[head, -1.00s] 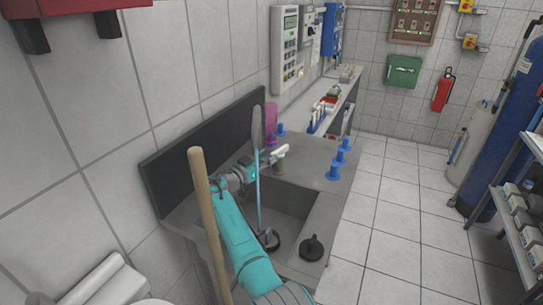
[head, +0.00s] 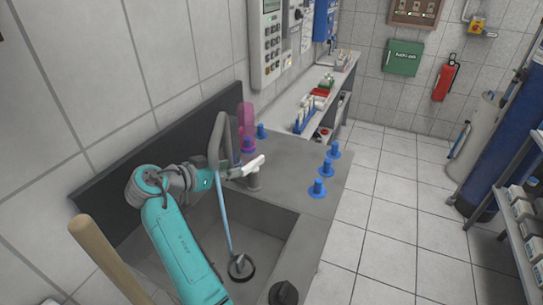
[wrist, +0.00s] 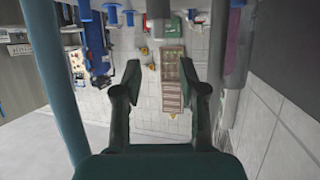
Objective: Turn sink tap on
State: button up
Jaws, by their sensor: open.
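The sink (head: 282,222) lies below and in front of my arm in the head view. At its far side stands a short grey post with a pale tap lever (head: 250,166) on top. A grey curved spout (head: 221,135) rises beside it. My gripper (head: 230,171) is at the near left of the lever, with its fingers pointing towards it. Whether they touch it cannot be told. In the wrist view my gripper (wrist: 161,70) is open, with a clear gap between its dark fingers. The lever is not clearly visible there.
A plunger with a light-blue stick (head: 226,223) stands in the sink, close to my gripper. A wooden handle (head: 105,255) rises at the lower left. Blue pegs (head: 318,188) and a pink bottle (head: 246,121) stand on the counter. The floor to the right is clear.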

aim_at(250, 164)
jog(key=x, duration=1)
jog(key=shift+w+d+f, duration=0.2)
jog(key=shift+w, duration=0.05)
grip_shut()
